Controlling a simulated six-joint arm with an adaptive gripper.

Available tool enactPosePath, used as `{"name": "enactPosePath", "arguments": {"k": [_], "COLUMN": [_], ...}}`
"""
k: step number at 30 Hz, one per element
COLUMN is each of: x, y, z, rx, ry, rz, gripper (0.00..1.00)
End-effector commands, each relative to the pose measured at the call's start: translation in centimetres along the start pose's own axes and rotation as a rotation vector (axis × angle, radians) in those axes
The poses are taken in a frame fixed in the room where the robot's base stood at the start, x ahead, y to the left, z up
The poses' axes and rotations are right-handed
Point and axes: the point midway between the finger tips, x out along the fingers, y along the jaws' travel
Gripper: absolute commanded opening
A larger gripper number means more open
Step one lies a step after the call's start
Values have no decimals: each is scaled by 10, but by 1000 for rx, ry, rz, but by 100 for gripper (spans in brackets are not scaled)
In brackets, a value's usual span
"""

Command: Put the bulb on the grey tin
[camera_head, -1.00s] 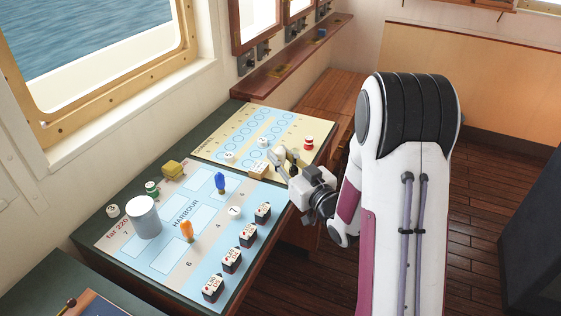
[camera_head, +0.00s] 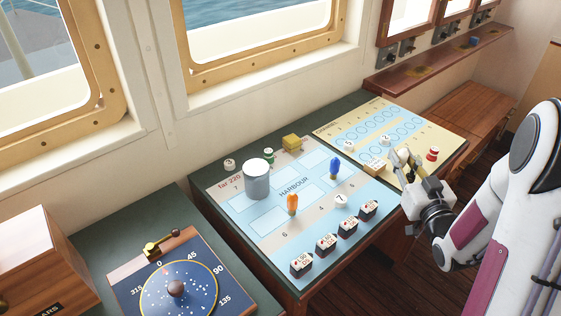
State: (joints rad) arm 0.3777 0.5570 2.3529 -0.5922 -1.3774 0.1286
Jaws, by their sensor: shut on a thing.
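The grey tin (camera_head: 257,184), a plain cylinder with a pale top, stands upright on the far left part of the blue harbour chart. My gripper (camera_head: 401,157) is at the right, over the near edge of the cream board, and is shut on a small pale thing. This seems to be the bulb, but the fingers largely hide it and its shape is not clear. The gripper is well to the right of the tin, with the blue peg between them.
An orange peg (camera_head: 292,205) and a blue peg (camera_head: 335,168) stand on the chart (camera_head: 315,222). Several dark blocks (camera_head: 326,244) line its near edge. A wooden block (camera_head: 374,167) lies beside my gripper. A yellow block (camera_head: 291,142) and a green-white piece (camera_head: 268,154) stand behind the tin.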

Motion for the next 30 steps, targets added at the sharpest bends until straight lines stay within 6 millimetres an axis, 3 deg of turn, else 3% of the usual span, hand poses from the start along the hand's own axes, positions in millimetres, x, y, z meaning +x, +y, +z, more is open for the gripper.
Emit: {"name": "enactPosePath", "arguments": {"k": [5, 11, 21, 30], "x": [6, 21, 48, 61], "y": [-20, -62, -161, -256], "z": [-2, -13, -43, -70], "rx": [-1, -2, -1, -2], "ry": [1, 3, 4, 3], "rz": [-35, -112, -305, -492], "gripper": [6, 6, 6, 6]}}
